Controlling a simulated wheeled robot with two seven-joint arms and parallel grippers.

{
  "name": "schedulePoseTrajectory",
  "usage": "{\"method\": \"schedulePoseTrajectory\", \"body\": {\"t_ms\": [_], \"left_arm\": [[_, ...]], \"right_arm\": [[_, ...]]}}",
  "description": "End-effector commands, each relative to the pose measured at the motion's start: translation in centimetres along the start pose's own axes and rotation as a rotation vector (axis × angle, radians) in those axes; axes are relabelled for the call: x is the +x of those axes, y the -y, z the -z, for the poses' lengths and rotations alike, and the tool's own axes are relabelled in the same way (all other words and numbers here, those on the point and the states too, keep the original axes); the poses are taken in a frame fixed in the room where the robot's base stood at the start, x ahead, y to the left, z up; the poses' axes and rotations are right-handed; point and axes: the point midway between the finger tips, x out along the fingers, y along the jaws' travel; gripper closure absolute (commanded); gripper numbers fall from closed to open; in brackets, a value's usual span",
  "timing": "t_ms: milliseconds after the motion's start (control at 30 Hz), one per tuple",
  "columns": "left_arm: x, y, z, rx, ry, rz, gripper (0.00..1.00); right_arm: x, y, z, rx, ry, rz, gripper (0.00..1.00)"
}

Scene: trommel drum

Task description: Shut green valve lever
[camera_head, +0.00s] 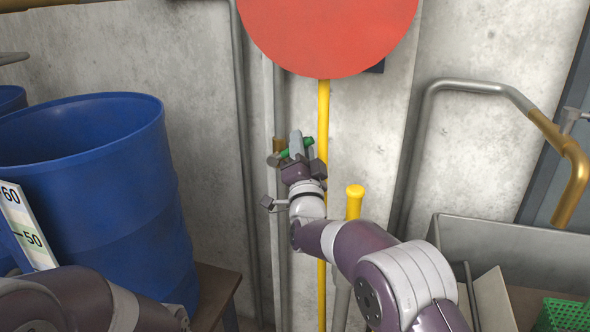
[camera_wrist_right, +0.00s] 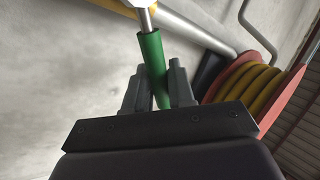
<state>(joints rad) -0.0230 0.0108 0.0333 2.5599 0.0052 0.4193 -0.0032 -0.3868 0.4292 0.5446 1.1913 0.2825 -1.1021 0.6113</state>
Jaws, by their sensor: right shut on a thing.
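The green valve lever (camera_head: 307,142) shows in the head view on the vertical grey pipe by the wall, slanting up to the right from a brass-coloured valve body (camera_head: 280,146). My right gripper (camera_head: 297,150) is at the lever and covers part of it. In the right wrist view the green lever (camera_wrist_right: 152,62) runs down from a metal stem between the two fingers of my right gripper (camera_wrist_right: 158,88), which is shut on it. My left gripper is out of the head view; only part of my left arm shows at the bottom left.
A blue drum (camera_head: 95,190) stands on a wooden stand at the left. A red disc (camera_head: 327,35) hangs above, with a yellow pole (camera_head: 322,120) below it. A grey bin (camera_head: 500,250) and a bent handrail (camera_head: 470,86) are at the right.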

Motion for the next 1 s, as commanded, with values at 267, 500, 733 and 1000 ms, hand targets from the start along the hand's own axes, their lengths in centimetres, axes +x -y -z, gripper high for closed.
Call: {"method": "schedulePoseTrajectory", "body": {"t_ms": [267,500,733,1000], "left_arm": [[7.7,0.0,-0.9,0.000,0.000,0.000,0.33],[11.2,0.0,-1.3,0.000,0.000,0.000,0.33],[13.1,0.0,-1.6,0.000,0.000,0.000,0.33],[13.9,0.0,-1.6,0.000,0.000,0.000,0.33]], "right_arm": [[-1.7,-2.6,-1.0,0.211,-0.141,0.000,1.00],[-2.3,-3.5,-1.3,0.363,-0.241,-0.001,1.00],[-2.6,-3.9,-1.6,0.460,-0.307,-0.002,1.00],[-2.7,-4.1,-1.6,0.510,-0.341,-0.003,1.00]]}}
